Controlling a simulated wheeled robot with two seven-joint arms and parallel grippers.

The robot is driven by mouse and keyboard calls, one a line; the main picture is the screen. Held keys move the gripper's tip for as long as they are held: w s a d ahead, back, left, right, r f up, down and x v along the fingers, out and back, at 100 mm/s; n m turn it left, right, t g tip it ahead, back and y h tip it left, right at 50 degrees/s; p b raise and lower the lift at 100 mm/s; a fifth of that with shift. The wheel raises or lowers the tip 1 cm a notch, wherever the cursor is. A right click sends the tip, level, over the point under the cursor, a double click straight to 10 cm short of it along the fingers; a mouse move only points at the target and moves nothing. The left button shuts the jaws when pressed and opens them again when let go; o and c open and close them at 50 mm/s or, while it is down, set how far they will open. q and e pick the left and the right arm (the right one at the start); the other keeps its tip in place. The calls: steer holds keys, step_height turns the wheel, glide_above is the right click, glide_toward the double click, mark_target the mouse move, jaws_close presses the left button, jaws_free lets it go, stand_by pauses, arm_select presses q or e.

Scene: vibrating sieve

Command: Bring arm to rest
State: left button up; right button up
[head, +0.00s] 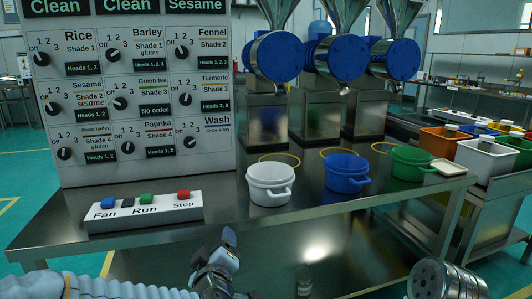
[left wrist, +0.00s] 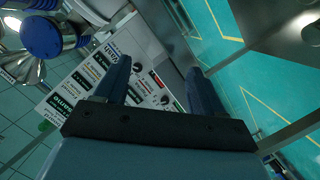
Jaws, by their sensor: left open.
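My left arm comes in along the bottom left of the head view, in front of the steel table (head: 330,205). My left gripper (head: 229,238) is raised near the table's front edge, below and right of the button box. In the left wrist view its two dark blue fingers (left wrist: 160,68) stand apart with nothing between them. The control panel, tilted in that view, shows beyond the fingers. My right gripper is not in view.
The control panel (head: 135,97) stands at the table's back left. A button box (head: 145,213) is in front of it. A white pot (head: 268,184), a blue pot (head: 346,173) and a green pot (head: 410,163) stand to the right. A metal cylinder (head: 446,283) is at lower right.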

arm_select(q)
steer(key=s+f+m+g+h, duration=0.2)
steer(key=f+m+g, duration=0.15)
steer(key=f, duration=1.05)
steer(key=s+f+m+g+h, duration=0.2)
steer(key=f+g, duration=0.2)
steer(key=f, duration=1.1)
steer(key=s+f+m+g+h, duration=0.1)
steer(key=s+f+m+g, duration=0.2)
steer(key=s+f+g, duration=0.5)
steer(key=s+f, duration=0.7)
steer(key=s, duration=0.2)
steer(key=shift+f+h, duration=0.2)
steer(key=shift+h, duration=0.2)
